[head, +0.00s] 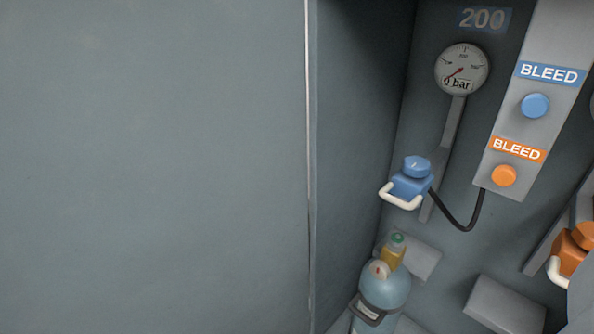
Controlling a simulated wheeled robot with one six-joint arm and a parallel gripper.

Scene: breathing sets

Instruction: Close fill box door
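A large flat grey panel (150,170) fills the left half of the head view. It ends in a pale vertical edge (307,150). I cannot tell whether this panel is the fill box door or the box's outer wall. Right of the edge, the inside of the fill box (365,110) lies open to view, with its fittings uncovered. No handle or hinge shows. My gripper does not show in this view.
Inside stand a blue-grey cylinder (385,290) with a yellow-green valve (393,252), a blue connector (410,184) on a black hose, a gauge (461,69) reading 0 bar, blue (535,105) and orange (503,175) bleed knobs, and an orange connector (572,250).

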